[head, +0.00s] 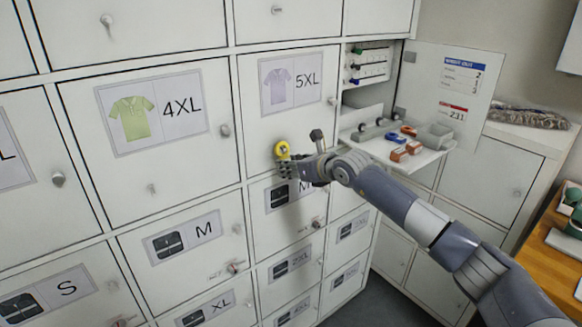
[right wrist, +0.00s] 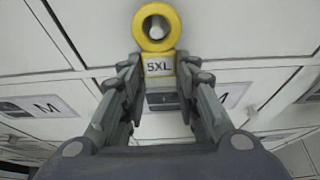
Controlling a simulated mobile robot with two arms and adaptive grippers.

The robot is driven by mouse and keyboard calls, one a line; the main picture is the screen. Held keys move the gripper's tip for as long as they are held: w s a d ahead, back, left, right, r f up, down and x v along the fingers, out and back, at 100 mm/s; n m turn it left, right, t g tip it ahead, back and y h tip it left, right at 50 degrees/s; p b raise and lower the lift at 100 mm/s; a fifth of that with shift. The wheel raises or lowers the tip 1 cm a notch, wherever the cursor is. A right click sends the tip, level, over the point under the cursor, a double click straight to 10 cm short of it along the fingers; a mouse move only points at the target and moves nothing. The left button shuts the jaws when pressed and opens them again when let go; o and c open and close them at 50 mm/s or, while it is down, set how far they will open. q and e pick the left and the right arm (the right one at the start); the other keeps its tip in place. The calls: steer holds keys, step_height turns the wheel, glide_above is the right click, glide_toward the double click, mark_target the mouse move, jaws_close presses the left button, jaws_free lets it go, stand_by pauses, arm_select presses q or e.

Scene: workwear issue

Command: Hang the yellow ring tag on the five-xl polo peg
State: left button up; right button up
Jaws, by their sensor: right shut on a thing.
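The yellow ring tag (head: 282,146) is in front of the lower part of the 5XL polo door (head: 299,113). In the right wrist view the tag (right wrist: 158,67) has a round ring on top and a label reading 5XL below. My right gripper (head: 287,168) is shut on the label part, with a finger on each side; it also shows in the right wrist view (right wrist: 159,68). The ring stands upright, facing the door. A small grey peg end (right wrist: 157,27) shows inside the ring's hole. I cannot tell whether the ring is around the peg or just before it. My left gripper is not in view.
Lower doors with cards lie below. At right, a shelf (head: 385,150) holds blue and orange items and a grey bin (head: 434,136), near my right arm.

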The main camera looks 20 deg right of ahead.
steer(key=o, duration=0.8)
steer(key=shift+o, duration=0.2)
